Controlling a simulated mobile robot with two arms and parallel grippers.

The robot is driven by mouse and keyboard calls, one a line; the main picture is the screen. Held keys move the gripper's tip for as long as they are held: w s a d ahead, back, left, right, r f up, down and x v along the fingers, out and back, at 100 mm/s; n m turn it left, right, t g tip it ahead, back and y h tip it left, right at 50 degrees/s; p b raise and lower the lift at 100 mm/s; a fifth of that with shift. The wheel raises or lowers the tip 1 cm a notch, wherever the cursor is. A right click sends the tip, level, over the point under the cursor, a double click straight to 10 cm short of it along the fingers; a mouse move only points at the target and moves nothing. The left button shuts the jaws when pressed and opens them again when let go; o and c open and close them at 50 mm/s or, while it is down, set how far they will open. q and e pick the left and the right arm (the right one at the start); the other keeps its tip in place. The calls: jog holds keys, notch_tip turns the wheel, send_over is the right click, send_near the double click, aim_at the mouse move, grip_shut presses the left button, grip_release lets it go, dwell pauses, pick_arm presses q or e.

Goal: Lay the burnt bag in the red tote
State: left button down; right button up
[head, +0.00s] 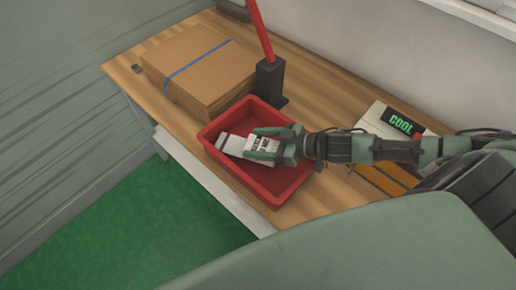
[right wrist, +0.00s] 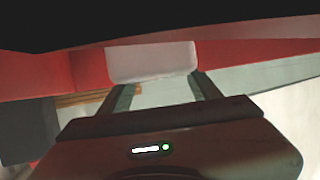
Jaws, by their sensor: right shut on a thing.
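The red tote (head: 274,189) sits on the wooden bench, its open top facing up. My right gripper (head: 249,146) reaches into or just over the tote from the right, shut on a pale bag (head: 233,146). The bag's white end sticks out past the fingers toward the tote's left wall. In the right wrist view the bag (right wrist: 152,62) shows as a pale shape between the fingertips, with red tote wall around it. No burn marks can be made out. I cannot tell whether the bag touches the tote floor. My left gripper is not in view.
A stack of flat cardboard (head: 195,75) with a blue strap lies behind the tote at left. A dark block (head: 269,82) with a red handle (head: 261,30) stands behind it. A sign reading COOL (head: 401,123) is at right. The bench's front edge runs close to the tote.

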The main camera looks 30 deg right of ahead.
jog(key=shift+f, duration=1.8)
jog(key=o, duration=1.5)
jog(key=shift+f, duration=0.15)
jog(key=shift+r, duration=0.2)
jog(key=shift+s+d, duration=0.15)
jog(key=shift+s, duration=0.05)
jog(key=p+v, duration=0.1)
jog(key=v, duration=0.9)
jog(key=shift+r, duration=0.15)
jog(key=shift+s+d+r, duration=0.35)
jog(key=shift+s+d, duration=0.1)
jog(key=shift+s, duration=0.05)
